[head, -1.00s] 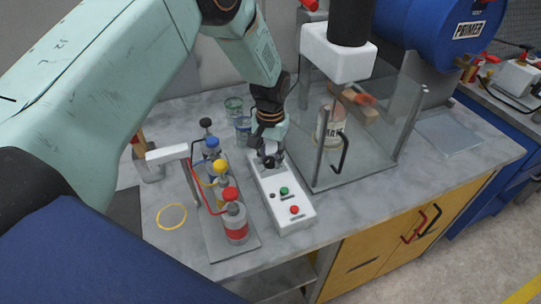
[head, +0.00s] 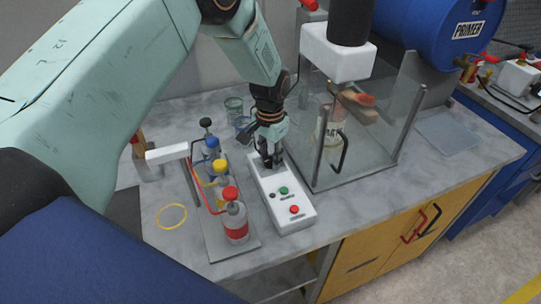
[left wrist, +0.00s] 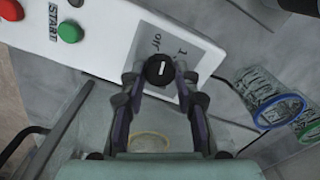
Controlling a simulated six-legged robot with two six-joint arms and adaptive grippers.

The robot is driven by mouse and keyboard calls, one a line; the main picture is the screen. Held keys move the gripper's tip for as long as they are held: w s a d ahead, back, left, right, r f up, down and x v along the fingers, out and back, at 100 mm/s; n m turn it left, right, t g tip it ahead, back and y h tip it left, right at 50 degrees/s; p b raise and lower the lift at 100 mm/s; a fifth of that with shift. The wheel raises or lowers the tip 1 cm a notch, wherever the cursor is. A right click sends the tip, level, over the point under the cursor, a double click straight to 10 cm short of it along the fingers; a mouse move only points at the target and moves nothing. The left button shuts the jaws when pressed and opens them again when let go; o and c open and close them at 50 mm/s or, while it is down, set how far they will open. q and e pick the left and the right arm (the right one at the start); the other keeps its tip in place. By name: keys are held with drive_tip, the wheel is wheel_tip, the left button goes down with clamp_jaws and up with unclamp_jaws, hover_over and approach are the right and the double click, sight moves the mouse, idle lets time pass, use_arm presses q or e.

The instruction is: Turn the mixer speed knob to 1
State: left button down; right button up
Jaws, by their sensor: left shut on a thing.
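The mixer speed knob (left wrist: 159,70) is round and black with a short white mark. It sits at the far end of the white control box (head: 267,186), on a grey panel with printed labels, one reading 1. My left gripper (left wrist: 160,77) is shut on the knob, with one finger on each side; the mark lies roughly crosswise between the fingers. In the head view my left gripper (head: 271,160) reaches down to the box and hides the knob. A green START button (head: 284,190) and a red button (head: 294,210) are nearer the front. My right gripper is not in view.
The clear mixer enclosure (head: 378,157), holding a labelled can, stands right of the box. A rack with bottles, including a red-capped one (head: 235,222), stands close on the left. Glass jars (head: 233,107) are behind. A yellow ring (head: 172,216) lies at left.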

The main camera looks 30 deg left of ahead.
use_arm(q)
drive_tip(key=m, duration=0.4)
drive_tip(key=shift+r, duration=0.1)
drive_tip(key=shift+m, duration=1.8)
drive_tip(key=shift+w+r+m, duration=0.1)
drive_tip(key=shift+m, duration=0.2)
drive_tip(key=c, duration=1.4)
unclamp_jaws()
drive_tip(key=o, duration=0.4)
drive_tip(key=shift+s+a, duration=0.15)
drive_tip(key=shift+s, duration=0.1)
drive_tip(key=shift+w, duration=0.1)
drive_tip(key=shift+w, duration=0.1)
